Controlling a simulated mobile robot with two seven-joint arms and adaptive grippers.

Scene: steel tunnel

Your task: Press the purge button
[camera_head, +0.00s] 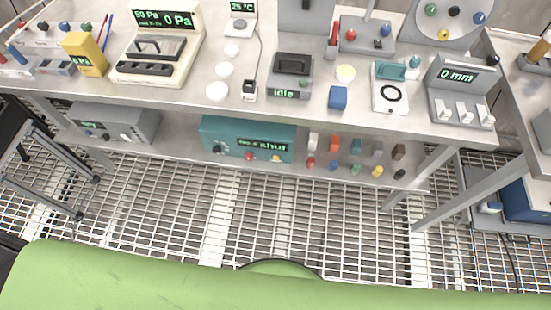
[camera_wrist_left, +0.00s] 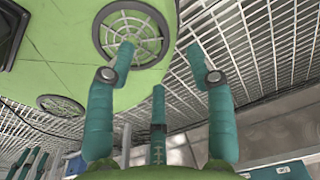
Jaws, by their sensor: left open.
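No label reading purge can be made out, so I cannot tell which control is the purge button. A pressure unit (camera_head: 190,58) with "0 Pa" displays stands on the bench top at the left. My left gripper (camera_wrist_left: 162,65) shows only in the left wrist view, its teal fingers spread and empty, away from the bench controls. My right gripper is in neither view.
The steel bench (camera_head: 300,113) carries several devices, including a grey "idle" unit (camera_head: 291,75), a "0 mm" unit (camera_head: 459,85) and a blue cube (camera_head: 338,97). Small coloured pieces stand on the lower shelf. The grating floor (camera_head: 270,210) before the bench looks clear.

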